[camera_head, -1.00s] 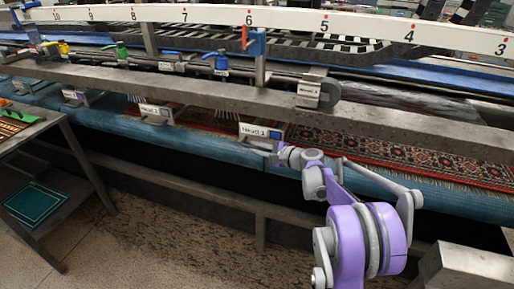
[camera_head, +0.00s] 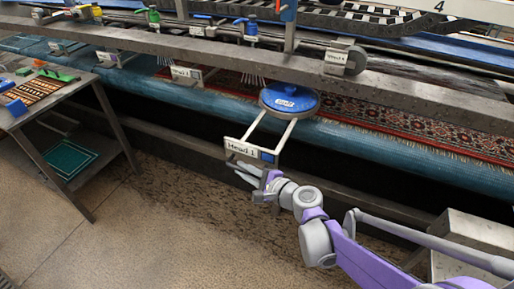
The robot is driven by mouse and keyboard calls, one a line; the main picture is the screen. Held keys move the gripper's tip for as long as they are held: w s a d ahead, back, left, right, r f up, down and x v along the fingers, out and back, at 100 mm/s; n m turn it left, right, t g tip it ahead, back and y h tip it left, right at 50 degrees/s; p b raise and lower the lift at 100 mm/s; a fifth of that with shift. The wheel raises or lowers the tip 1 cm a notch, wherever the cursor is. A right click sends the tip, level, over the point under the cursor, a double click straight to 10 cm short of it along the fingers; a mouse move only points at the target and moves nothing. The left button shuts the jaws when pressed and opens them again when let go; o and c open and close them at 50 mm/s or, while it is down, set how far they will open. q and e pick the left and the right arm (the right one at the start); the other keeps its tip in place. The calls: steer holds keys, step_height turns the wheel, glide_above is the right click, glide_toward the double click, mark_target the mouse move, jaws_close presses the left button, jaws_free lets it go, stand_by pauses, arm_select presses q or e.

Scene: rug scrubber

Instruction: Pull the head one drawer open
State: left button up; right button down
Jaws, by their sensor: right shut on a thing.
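The head one drawer (camera_head: 248,151) has a white front plate labelled "Head 1" with a blue square at its right end. It stands pulled well out from the machine on two pale rails, with a blue round disc (camera_head: 289,99) at their back end. My right gripper (camera_head: 248,174) is at the lower edge of the front plate and shut on the drawer front. The exact contact between its fingers and the drawer is too small to make out. My left gripper is not in view.
A blue roller (camera_head: 390,151) and a patterned rug (camera_head: 420,122) lie behind the drawer. Another labelled front (camera_head: 186,73) stays close to the machine at left. A metal table (camera_head: 52,104) with a tray stands at left. The floor in front is clear.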

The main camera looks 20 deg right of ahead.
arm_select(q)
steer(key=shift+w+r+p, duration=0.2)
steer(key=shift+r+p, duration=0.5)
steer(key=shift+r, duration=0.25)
arm_select(e)
steer(key=s+a, duration=0.8)
steer(key=a, duration=0.1)
steer(key=shift+a, duration=0.15)
steer(key=c, duration=0.9)
jaws_free()
steer(key=shift+o, duration=0.2)
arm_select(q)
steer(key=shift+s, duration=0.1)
